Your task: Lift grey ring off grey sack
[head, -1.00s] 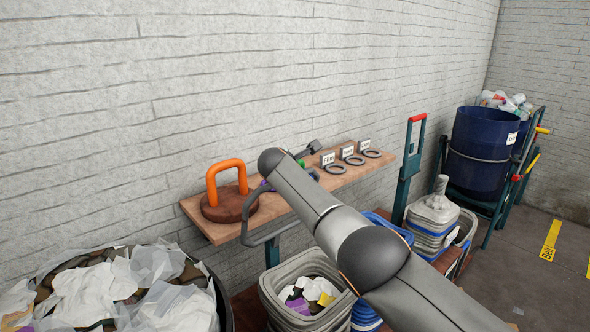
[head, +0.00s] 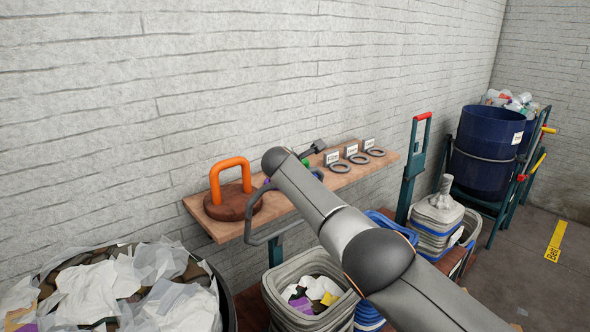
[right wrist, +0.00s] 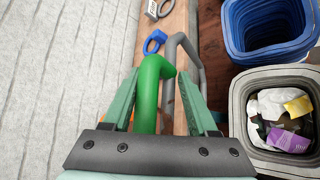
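A grey sack (head: 437,211) with a narrow gathered neck stands on the cart right of my arm in the head view. I cannot make out a ring around its neck. Three flat grey rings (head: 376,152) lie on the wooden shelf by small labels. My right arm crosses in front of the shelf and hides its gripper in the head view. In the right wrist view my right gripper (right wrist: 158,74) is open, with a bent green handle (right wrist: 150,88) between its fingers and a gap on the right. My left gripper is out of view.
The shelf (head: 225,230) also holds an orange handle (head: 230,164) on a brown round base. Below are a grey bin (head: 272,290) of scraps and a large bin of waste (head: 225,290) at left.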

